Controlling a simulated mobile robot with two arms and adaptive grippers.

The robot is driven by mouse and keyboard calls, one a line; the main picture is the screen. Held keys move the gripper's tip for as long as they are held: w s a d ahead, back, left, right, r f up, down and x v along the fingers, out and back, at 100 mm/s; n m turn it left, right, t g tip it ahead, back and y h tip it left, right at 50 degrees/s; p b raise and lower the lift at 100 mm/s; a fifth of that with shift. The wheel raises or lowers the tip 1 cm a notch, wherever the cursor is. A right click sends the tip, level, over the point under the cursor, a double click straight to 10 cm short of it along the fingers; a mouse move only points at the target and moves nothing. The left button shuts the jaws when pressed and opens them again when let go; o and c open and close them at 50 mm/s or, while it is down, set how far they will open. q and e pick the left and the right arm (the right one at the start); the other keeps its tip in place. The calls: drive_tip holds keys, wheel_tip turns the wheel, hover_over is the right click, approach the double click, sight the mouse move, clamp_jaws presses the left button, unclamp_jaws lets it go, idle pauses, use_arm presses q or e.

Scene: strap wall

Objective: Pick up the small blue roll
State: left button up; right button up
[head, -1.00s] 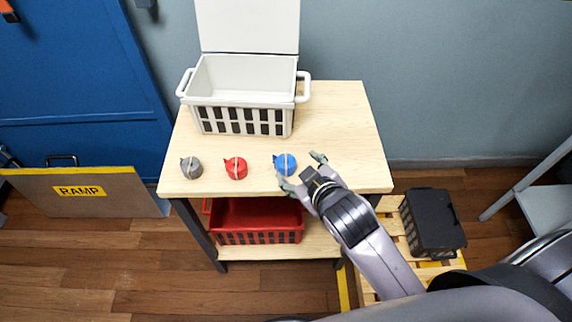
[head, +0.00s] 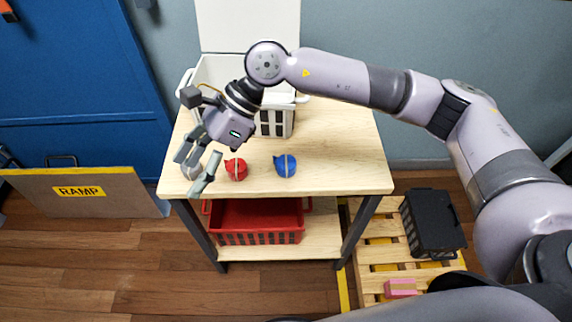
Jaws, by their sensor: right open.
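The small blue roll (head: 285,165) sits on the wooden table top near its front edge, with a pale band around it. The red roll (head: 236,169) sits to its left. The grey roll is mostly hidden behind my right gripper. My right gripper (head: 196,172) is open above the table's front left part, left of the red roll and well apart from the blue roll. I cannot tell whether it touches the grey roll. My left gripper is not in view.
A white basket (head: 285,122) with a raised lid stands at the back, partly behind my right arm. A red crate (head: 255,222) is on the lower shelf. A black crate (head: 432,222) and a pink block (head: 401,288) are on a pallet at right. A ramp board (head: 85,192) stands at left.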

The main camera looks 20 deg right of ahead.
drive_tip(key=w+d+f+t+h, duration=0.15)
drive_tip(key=w+d+h, duration=0.45)
drive_tip(key=d, duration=0.6)
drive_tip(key=t+h+p, duration=0.1)
drive_tip(key=h+p, duration=0.1)
drive_tip(key=h, duration=0.1)
hover_over(287, 161)
wheel_tip(287, 161, down, 9)
drive_tip(key=shift+f, duration=0.6)
wheel_tip(287, 161, down, 4)
drive_tip(key=shift+s+f+p, duration=0.1)
drive_tip(key=shift+f+p, duration=0.05)
drive_tip(key=shift+p, duration=0.7)
drive_tip(key=shift+f, duration=0.45)
drive_tip(key=c, duration=1.1)
drive_tip(key=shift+r, duration=0.1)
drive_tip(key=shift+c, duration=0.2)
